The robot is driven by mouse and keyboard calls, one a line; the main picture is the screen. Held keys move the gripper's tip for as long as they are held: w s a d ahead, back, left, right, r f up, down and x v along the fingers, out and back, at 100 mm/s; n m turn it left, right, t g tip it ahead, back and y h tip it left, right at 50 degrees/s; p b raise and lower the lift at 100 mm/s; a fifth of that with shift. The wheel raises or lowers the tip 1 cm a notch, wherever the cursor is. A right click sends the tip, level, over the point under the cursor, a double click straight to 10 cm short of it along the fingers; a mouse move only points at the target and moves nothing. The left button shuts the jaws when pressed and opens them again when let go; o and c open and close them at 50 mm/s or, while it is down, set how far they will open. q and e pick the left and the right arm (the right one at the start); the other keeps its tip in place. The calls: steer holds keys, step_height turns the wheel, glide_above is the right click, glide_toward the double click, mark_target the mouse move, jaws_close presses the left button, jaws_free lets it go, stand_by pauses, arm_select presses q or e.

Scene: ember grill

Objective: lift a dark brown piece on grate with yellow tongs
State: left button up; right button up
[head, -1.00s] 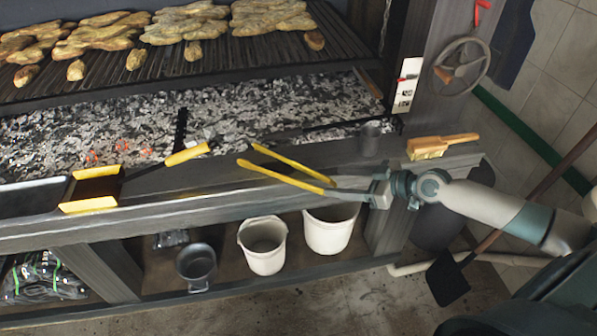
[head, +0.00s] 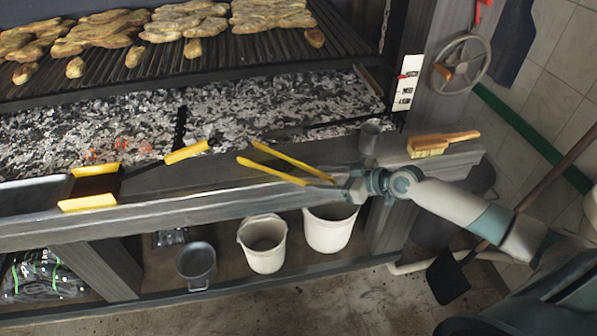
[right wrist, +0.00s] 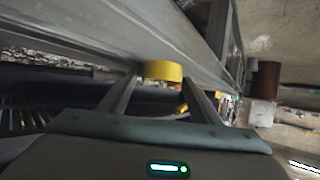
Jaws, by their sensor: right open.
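Yellow tongs (head: 272,170) lie on the ledge in front of the ember bed, their two arms spread and pointing left. My right gripper (head: 338,184) is open at their right end, its fingers close to the yellow arms. I cannot tell whether they touch. In the right wrist view, a yellow end (right wrist: 162,70) shows between the two spread fingers. Several small browned pieces lie along the front of the grate (head: 240,55). The rightmost small piece (head: 314,38) looks somewhat darker; another piece (head: 193,50) lies left of it. My left gripper is out of view.
Ash and embers (head: 270,105) fill the bed below the grate. A yellow-handled tool (head: 186,152) and a dark scoop with yellow edges (head: 93,186) lie left of the tongs. A metal cup (head: 370,138) and a brush (head: 440,143) stand behind my right arm. White buckets (head: 264,250) sit below.

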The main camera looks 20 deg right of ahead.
steer(key=c, duration=0.5)
steer(key=shift+c, duration=0.2)
steer(key=shift+r, duration=0.2)
steer(key=shift+c, duration=0.9)
steer(key=shift+r+p, duration=0.25)
steer(key=shift+p, duration=0.05)
steer(key=shift+c, duration=0.3)
step_height(320, 180, up, 9)
steer(key=p, duration=0.6)
steer(key=shift+r, duration=0.1)
